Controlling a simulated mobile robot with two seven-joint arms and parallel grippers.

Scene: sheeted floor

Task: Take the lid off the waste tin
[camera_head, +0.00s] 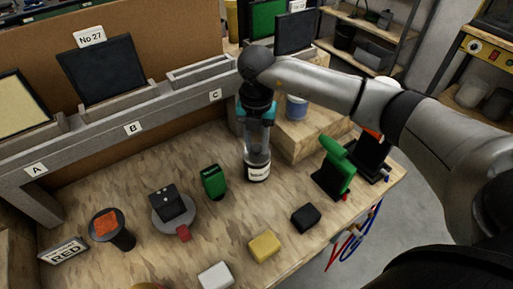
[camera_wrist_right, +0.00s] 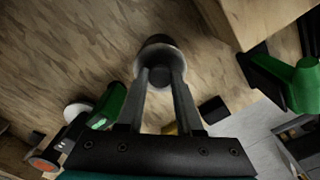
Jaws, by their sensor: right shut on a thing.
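The waste tin (camera_head: 257,172) stands upright on the wooden bench, a small dark cylinder with a white label whose print is too small to read. My right gripper (camera_head: 258,146) points down from above it. In the right wrist view my right gripper (camera_wrist_right: 160,76) has its fingertips shut on the dark knob of the lid (camera_wrist_right: 158,46), a round grey shape. The fingers hide part of the lid, and I cannot tell whether it sits on the tin or is apart from it. My left gripper is not in view.
Black (camera_head: 306,218), yellow (camera_head: 264,246) and white (camera_head: 215,277) blocks lie in front. A wooden box (camera_head: 312,136) is close behind right. Bare bench lies around the tin's front.

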